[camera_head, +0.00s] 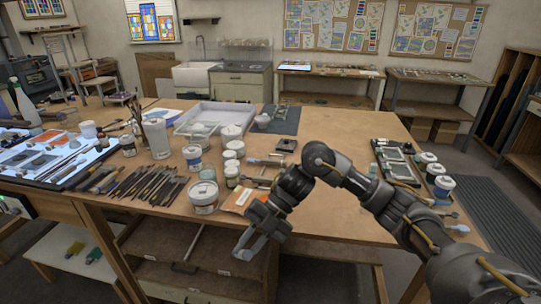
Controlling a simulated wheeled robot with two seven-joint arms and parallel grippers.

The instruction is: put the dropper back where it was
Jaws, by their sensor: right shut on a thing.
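My right gripper (247,246) comes in from the right and hangs at the table's front edge, pointing down and to the left. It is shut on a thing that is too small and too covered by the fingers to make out. I cannot pick out the dropper for certain in this view. My left gripper is not in view. The wooden worktable (340,211) has its middle right part bare.
A white tray (215,117) stands behind. Wooden drawers (165,245) are below the table. More jars (444,186) stand at the right edge.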

